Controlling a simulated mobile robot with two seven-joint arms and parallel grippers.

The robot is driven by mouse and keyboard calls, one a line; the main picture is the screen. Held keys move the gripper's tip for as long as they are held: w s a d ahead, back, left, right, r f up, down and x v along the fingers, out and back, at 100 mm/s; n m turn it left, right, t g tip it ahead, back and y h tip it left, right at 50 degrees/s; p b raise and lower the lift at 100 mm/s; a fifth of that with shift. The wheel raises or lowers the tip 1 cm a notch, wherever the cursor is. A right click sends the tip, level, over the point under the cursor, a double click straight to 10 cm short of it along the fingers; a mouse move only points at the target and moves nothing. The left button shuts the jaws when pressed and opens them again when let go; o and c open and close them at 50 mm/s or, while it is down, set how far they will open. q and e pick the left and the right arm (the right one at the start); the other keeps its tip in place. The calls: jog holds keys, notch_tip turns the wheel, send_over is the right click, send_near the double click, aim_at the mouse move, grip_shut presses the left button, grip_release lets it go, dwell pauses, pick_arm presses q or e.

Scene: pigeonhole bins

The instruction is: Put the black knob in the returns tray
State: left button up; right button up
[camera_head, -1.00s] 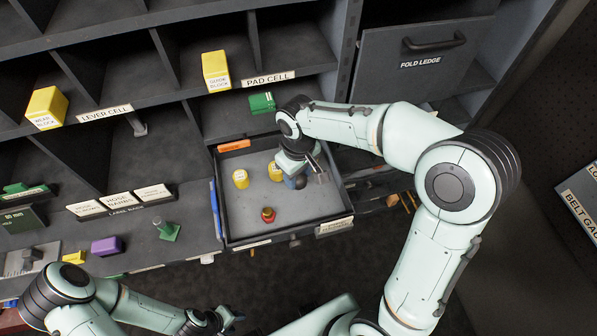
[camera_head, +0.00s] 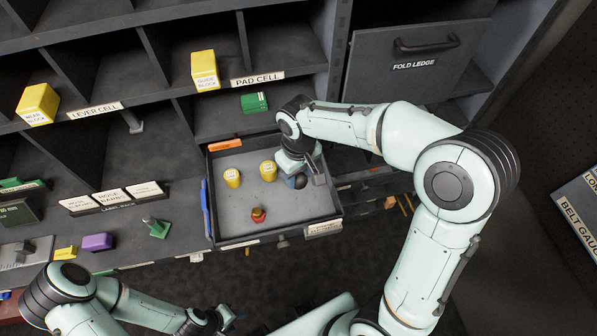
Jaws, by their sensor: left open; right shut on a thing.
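The black knob (camera_head: 300,181) shows as a small dark round shape at the fingers of my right gripper (camera_head: 304,176), which is shut on it. The gripper partly hides it. Both are over the right part of an open grey tray (camera_head: 240,243), inside its rim in the picture; I cannot tell whether the knob touches the floor. The tray's front label is too small to read surely. My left gripper (camera_head: 226,318) is open at the bottom of the view, in front of the shelves and apart from the tray.
In the tray are two yellow pieces (camera_head: 232,177) (camera_head: 268,171) and a red piece (camera_head: 258,215). A green block (camera_head: 254,102) lies in the cell behind. A purple block (camera_head: 97,242) and a green piece (camera_head: 157,228) sit on the left ledge. The tray's centre is clear.

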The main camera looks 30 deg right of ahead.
notch_tip(320, 180, down, 10)
jog(key=b, duration=0.5)
jog(key=shift+s+r+b, duration=0.1)
jog(key=shift+r+b, duration=0.1)
jog(key=shift+b, duration=0.15)
pick_arm(q)
jog(key=s+f, duration=0.4)
jog(key=f, duration=0.3)
jog(key=shift+s+f+g, duration=0.15)
jog(key=shift+f+g, duration=0.1)
jog(key=shift+g, duration=0.05)
pick_arm(e)
jog(key=shift+f, duration=0.3)
pick_arm(q)
jog(key=shift+s+f+b, duration=0.15)
jog(key=shift+f+b, duration=0.2)
jog(key=shift+b, duration=0.2)
pick_arm(e)
jog(key=shift+f, duration=0.55)
jog(key=o, duration=1.4)
jog(key=shift+r, duration=0.1)
jog(key=shift+r+p, duration=3.65)
jog(key=shift+r, duration=2.1)
pick_arm(q)
jog(key=w+r, duration=0.5)
jog(key=r, duration=0.3)
jog(key=shift+r, duration=0.3)
